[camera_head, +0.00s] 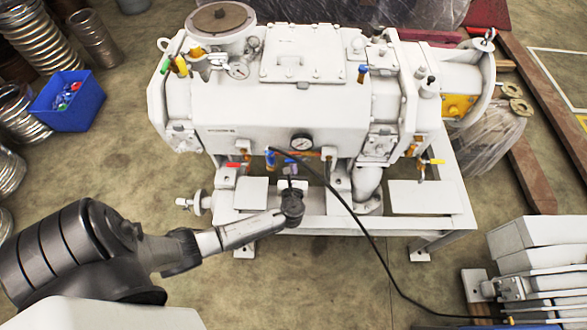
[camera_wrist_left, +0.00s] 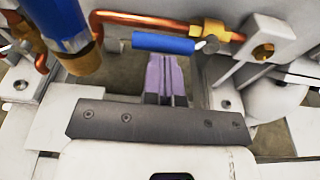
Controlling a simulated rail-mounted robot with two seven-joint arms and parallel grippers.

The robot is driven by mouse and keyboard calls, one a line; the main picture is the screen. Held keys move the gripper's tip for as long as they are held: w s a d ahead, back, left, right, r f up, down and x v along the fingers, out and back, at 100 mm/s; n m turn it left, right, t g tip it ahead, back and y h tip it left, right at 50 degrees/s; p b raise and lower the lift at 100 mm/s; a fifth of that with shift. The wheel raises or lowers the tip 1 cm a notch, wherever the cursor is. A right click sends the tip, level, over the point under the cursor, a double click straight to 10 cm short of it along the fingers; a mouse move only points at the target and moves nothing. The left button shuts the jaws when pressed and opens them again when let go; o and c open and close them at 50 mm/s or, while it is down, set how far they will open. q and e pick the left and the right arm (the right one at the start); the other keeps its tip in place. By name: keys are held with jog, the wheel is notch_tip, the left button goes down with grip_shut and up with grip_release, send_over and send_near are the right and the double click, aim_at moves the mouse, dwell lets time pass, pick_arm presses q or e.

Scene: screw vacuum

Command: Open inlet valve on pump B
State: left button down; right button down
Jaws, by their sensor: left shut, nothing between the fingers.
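The white vacuum pump (camera_head: 280,105) stands on a white frame. No label for pump B is readable. A small lever valve with a blue handle (camera_wrist_left: 162,43) sits on a copper pipe (camera_wrist_left: 150,20) with brass fittings; the handle lies roughly level. My left gripper (camera_head: 290,168) is at the pump's lower front. In the left wrist view, its purple-grey fingers (camera_wrist_left: 166,65) are shut and empty, with the tips just below the blue handle. I cannot tell whether they touch it. My right gripper is not in view.
A blue cylinder with a brass end (camera_wrist_left: 60,25) hangs left of the handle. A red handle (camera_head: 232,165) and yellow handle (camera_head: 437,161) sit to either side. A blue bin (camera_head: 68,98) stands left.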

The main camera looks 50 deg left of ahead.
pick_arm(q)
jog(key=f+p+v, duration=0.2)
jog(key=v, duration=1)
jog(key=shift+s+d+p, duration=0.2)
jog(key=shift+d+p, duration=0.2)
jog(key=shift+d, duration=0.05)
jog(key=shift+f, duration=0.1)
